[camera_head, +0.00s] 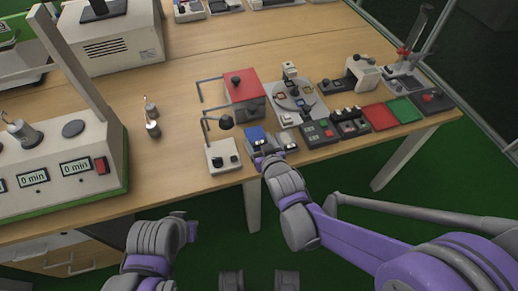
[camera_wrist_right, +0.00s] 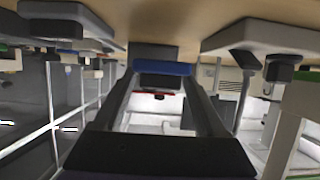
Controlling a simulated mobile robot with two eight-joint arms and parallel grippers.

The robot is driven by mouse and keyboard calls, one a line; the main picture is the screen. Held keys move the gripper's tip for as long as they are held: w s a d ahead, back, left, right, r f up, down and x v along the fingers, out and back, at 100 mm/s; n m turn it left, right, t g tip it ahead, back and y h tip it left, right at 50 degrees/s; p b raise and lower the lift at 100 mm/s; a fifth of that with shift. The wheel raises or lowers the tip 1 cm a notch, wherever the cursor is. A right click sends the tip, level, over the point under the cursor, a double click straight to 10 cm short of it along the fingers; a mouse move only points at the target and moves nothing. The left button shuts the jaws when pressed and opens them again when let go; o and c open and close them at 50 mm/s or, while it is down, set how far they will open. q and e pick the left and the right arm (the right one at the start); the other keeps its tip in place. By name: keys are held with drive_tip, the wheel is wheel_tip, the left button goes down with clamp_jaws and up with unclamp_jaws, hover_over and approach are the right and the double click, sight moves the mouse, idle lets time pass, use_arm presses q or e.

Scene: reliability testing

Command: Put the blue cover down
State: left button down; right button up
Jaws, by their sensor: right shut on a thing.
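The blue cover (camera_head: 255,134) is a small blue piece near the front edge of the wooden table. My right gripper (camera_head: 272,145) is shut on it; the fingers partly hide it in the head view. In the right wrist view the blue cover (camera_wrist_right: 163,68) sits between the tips of the two dark fingers, close to the table surface, which shows at the top. I cannot tell whether it touches the table. My left gripper (camera_head: 188,229) is in front of the table edge, away from the cover; its jaws are not clear.
A white base with a black knob and post (camera_head: 222,156) stands just left of the cover. A red-topped box (camera_head: 244,84) is behind it. A control box (camera_head: 319,132) and red and green pads (camera_head: 404,110) lie to the right. Bare table (camera_head: 180,165) lies further left.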

drive_tip(key=shift+f+b, duration=0.45)
drive_tip(key=shift+f, duration=1.45)
drive_tip(key=shift+f, duration=0.2)
drive_tip(key=o, duration=1.3)
drive_tip(key=p+v, duration=0.1)
drive_tip(key=v, duration=0.9)
drive_tip(key=shift+s+r+p, duration=0.25)
drive_tip(key=shift+s+p, duration=0.1)
